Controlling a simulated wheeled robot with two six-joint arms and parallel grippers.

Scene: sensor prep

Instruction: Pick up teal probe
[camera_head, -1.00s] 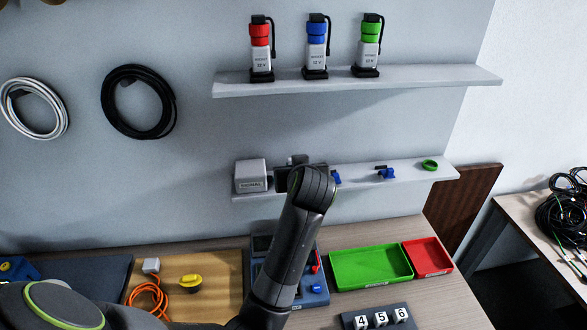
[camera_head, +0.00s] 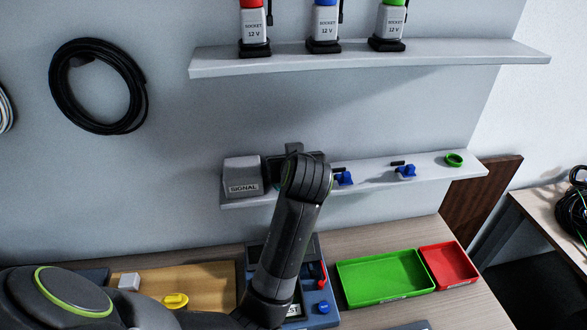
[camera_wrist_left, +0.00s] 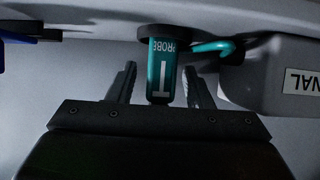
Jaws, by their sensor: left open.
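The teal probe (camera_wrist_left: 161,71), marked PROBE, shows in the left wrist view, with a dark round part at its top end and a teal cable (camera_wrist_left: 213,47) beside it. My left gripper (camera_wrist_left: 162,77) is open, with one finger on each side of the probe's body; gaps show between fingers and probe. In the head view my left arm covers the probe, and the fingers cannot be made out. My right gripper is not in view.
The grey SIGNAL box (camera_head: 243,177) stands close to the probe on the lower shelf (camera_head: 429,176). Blue clips (camera_head: 405,172) and a green ring (camera_head: 453,160) lie further right. Green (camera_head: 385,278) and red (camera_head: 449,265) trays sit on the table below.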

